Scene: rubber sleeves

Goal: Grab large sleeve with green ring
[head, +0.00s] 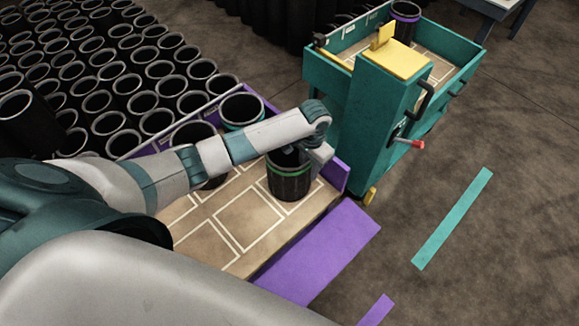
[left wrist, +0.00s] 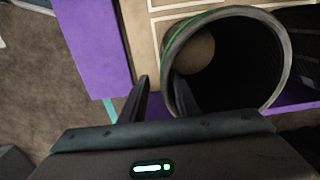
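The black sleeve with the green ring (head: 290,184) stands upright on the tan floor of the purple-sided cart, near its right end. My left gripper (head: 312,158) is at its top rim, on the right side. In the left wrist view, the sleeve (left wrist: 187,27) shows its open mouth and a strip of green below the rim. The fingers of my left gripper (left wrist: 160,85) are apart and straddle the wall: one inside the mouth, one outside. A gap shows between the outer finger and the wall. My right gripper is not in view.
A teal-ringed sleeve (head: 241,124) and another sleeve partly behind my arm stand farther back on the purple-sided cart (head: 338,176). A teal cart (head: 380,112) with a purple-ringed sleeve (head: 405,22) is close on the right. Many black sleeves fill the left floor.

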